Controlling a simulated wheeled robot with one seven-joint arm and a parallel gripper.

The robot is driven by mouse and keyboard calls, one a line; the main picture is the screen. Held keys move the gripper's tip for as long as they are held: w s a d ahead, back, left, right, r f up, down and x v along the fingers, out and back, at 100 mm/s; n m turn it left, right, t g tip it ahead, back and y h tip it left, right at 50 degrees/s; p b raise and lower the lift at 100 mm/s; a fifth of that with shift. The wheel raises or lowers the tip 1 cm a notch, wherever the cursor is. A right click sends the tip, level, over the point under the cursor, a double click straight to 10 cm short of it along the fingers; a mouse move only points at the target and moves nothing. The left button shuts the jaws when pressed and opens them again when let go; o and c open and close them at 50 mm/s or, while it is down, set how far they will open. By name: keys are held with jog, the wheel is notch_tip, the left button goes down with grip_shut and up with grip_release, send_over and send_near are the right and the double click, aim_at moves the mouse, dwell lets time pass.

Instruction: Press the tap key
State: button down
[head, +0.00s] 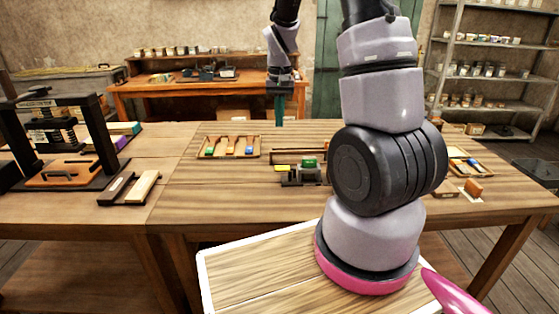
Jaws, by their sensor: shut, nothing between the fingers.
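My gripper (279,110) hangs from my arm with its green fingers pointing down, shut and empty. A small dark device (300,181) with a green block and a yellow block on top stands on the table, lower in the picture and slightly right of my gripper. Its right side is close to or behind my arm. I cannot tell for certain which thing is the tap key; this device may hold it. My gripper appears apart from it.
A shallow wooden tray (203,154) with several coloured pieces lies to the left. A black press (74,142) stands at the far left, with a small wooden block (145,186) beside it. My arm hides part of the table on the right. Bare tabletop (222,187) lies between.

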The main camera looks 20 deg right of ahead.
aim_at(279, 167)
jog(key=shift+w+d+f, duration=0.1)
jog(key=shift+w+f, duration=0.05)
jog(key=shift+f, duration=0.35)
notch_tip(279, 167, down, 14)
dwell(0.5)
